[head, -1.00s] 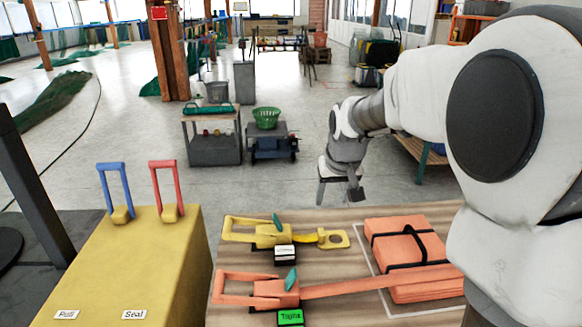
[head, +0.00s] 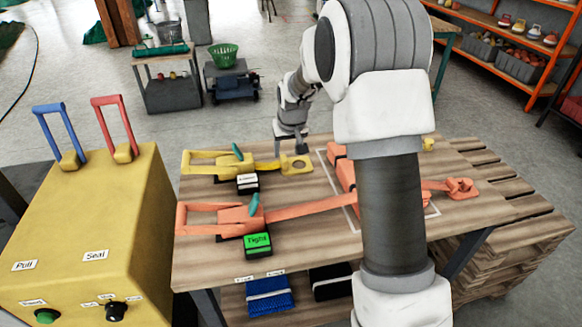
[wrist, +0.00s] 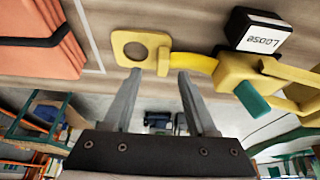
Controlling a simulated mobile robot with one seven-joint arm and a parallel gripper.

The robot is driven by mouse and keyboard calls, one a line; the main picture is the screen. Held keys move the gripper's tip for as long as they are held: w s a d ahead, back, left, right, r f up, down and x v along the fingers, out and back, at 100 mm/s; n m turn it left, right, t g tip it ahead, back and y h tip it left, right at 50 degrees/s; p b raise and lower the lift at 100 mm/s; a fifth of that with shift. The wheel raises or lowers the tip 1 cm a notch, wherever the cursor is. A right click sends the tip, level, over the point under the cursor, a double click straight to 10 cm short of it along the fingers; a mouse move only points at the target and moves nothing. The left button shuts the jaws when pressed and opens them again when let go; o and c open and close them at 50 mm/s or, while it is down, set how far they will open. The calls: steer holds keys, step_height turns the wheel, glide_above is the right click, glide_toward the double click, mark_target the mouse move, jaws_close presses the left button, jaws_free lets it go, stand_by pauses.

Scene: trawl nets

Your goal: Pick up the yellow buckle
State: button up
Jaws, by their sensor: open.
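The yellow buckle (head: 296,164) is a flat end plate with a round hole, lying on the wooden table at the end of a short yellow strap. In the wrist view the buckle (wrist: 140,50) is just beyond my fingertips, its slotted end between their lines. The strap runs to a yellow ratchet (head: 228,163) with a teal lever. My gripper (head: 291,146) is open and empty beside the buckle at the table's far edge. The wrist view shows both fingers (wrist: 156,85) apart, with nothing between them. Whether a finger touches the buckle I cannot tell.
An orange ratchet (head: 238,213) and strap lie nearer, beside a sign reading "Tight" (head: 258,245). A "LOOSE" sign (wrist: 262,35) stands by the yellow ratchet. An orange bundle (wrist: 40,40) lies beside the buckle, largely behind my arm in the head view. A yellow cabinet (head: 90,225) stands left.

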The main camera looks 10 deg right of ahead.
mark_target(285, 159)
steer(key=x, duration=0.2)
steer(key=b+x, duration=0.1)
steer(key=x, duration=0.2)
steer(key=shift+w+a+f, duration=0.1)
steer(key=shift+a+f, duration=0.15)
steer(key=shift+f, duration=0.15)
jaws_close()
steer(key=shift+r, duration=0.1)
